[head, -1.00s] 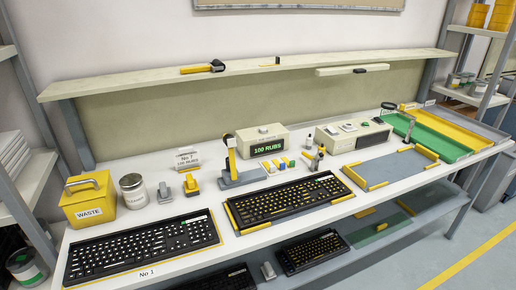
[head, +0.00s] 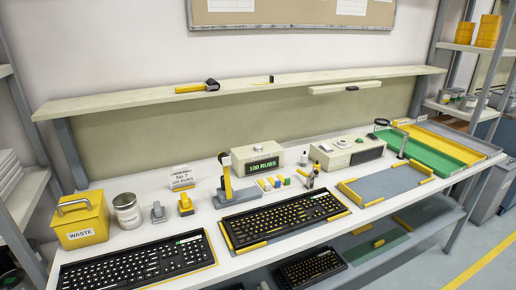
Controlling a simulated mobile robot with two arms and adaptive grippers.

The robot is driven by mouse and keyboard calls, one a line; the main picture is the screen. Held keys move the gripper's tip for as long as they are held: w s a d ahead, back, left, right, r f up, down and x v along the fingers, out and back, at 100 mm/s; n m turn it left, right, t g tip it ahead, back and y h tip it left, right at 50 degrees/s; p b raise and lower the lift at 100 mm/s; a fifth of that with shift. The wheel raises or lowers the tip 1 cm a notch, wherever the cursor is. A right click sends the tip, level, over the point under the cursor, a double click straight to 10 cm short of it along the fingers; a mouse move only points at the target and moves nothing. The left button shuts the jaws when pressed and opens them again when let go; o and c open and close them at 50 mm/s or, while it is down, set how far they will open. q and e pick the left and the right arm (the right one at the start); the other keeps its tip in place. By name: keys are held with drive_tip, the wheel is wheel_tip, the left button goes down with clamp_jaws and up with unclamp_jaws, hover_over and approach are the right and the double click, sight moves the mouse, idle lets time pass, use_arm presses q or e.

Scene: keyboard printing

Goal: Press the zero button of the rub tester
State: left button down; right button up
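In the head view, a beige box (head: 243,154) with a dark display reading "100 RUBS" in green (head: 263,167) stands at the back middle of the bench. It looks like the rub tester's counter unit. On its top is a small feature (head: 255,146) that may be a button; its label is too small to read. Left of it stands a grey base with an upright lever (head: 226,180) in yellow and black. Neither of my grippers is in view, and nothing touches the box.
A black keyboard (head: 285,214) lies in a yellow-edged holder in front of the box. Another keyboard (head: 135,262) lies front left. A yellow waste bin (head: 81,225), a can (head: 127,211) and a "No 7, 100 RUBS" card (head: 182,178) stand left. A shelf (head: 130,98) runs above.

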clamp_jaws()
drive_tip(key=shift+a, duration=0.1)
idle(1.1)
